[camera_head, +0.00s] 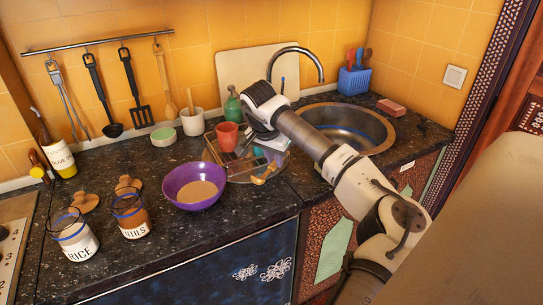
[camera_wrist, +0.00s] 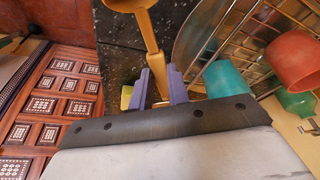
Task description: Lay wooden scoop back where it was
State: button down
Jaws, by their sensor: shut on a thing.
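The wooden scoop (camera_wrist: 152,42) shows in the wrist view, its handle running down between my two purple fingers and its wider end at the top edge, partly cut off. My gripper (camera_wrist: 162,86) is shut on the handle. In the head view, the wooden scoop (camera_head: 265,173) shows as a small pale wooden piece at the front of the wire dish rack (camera_head: 239,178), over the dark counter. My wrist hides much of the rack and the fingers there. I cannot tell whether the scoop touches the counter.
A purple bowl (camera_head: 196,190) stands left of the rack, with labelled jars (camera_head: 75,237) further left. A red cup (camera_head: 227,136) stands at the rack; a teal cup (camera_wrist: 225,78) shows close to my fingers. The sink (camera_head: 345,126) is to the right. The front counter edge is near.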

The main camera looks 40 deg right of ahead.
aim_at(276, 184)
jog(key=shift+f+b, duration=2.1)
jog(key=shift+f, duration=0.9)
jog(key=shift+f+b, duration=0.4)
jog(key=shift+f, duration=0.05)
jog(key=c, duration=1.3)
grip_release()
jog(key=b+v, duration=0.2)
jog(key=v, duration=1.2)
jog(key=shift+f, duration=0.1)
